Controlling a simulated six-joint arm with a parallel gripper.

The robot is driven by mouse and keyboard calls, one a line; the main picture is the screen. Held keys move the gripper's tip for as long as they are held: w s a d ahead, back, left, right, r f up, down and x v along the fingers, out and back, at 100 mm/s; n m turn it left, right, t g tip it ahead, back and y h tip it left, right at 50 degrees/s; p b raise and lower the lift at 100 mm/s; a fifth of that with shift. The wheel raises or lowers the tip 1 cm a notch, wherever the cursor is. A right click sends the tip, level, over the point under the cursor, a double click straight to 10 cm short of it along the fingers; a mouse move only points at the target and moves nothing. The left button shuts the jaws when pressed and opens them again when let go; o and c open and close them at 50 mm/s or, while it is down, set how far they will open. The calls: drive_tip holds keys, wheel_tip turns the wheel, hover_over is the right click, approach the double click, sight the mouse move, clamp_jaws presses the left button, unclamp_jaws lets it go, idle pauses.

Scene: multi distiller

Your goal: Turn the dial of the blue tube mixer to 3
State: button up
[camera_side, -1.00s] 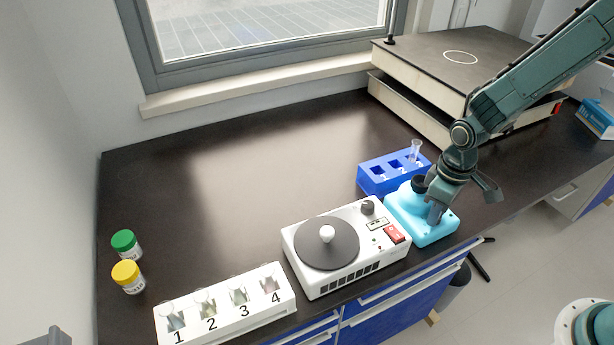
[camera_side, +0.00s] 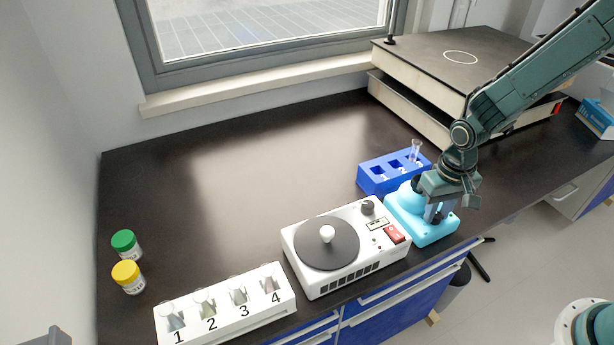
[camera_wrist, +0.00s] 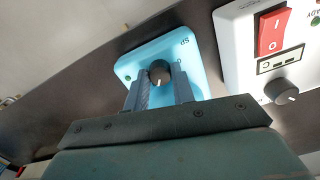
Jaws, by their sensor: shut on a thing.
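The blue tube mixer (camera_side: 421,229) stands on the dark bench to the right of the white machine. In the wrist view its light blue top (camera_wrist: 196,52) shows a round dark dial (camera_wrist: 159,72) with a pale pointer mark. My gripper (camera_side: 437,212) is over the front of the mixer, pointing down. In the wrist view my gripper (camera_wrist: 160,83) has its two fingers on either side of the dial, shut on it. The markings around the dial are partly hidden and too small to read fully.
A white stirrer with a black plate (camera_side: 326,243), a red switch and a knob stands left of the mixer. A blue tube rack (camera_side: 368,183) is close behind it. A white numbered rack (camera_side: 228,316) and two capped jars (camera_side: 127,276) are farther left.

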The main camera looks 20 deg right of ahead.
sight(437, 215)
drive_tip(key=shift+m, duration=1.1)
drive_tip(key=o, duration=1)
drive_tip(key=shift+r, duration=0.2)
wheel_tip(437, 215, up, 13)
drive_tip(key=shift+r, duration=0.2)
drive_tip(key=shift+r, duration=0.15)
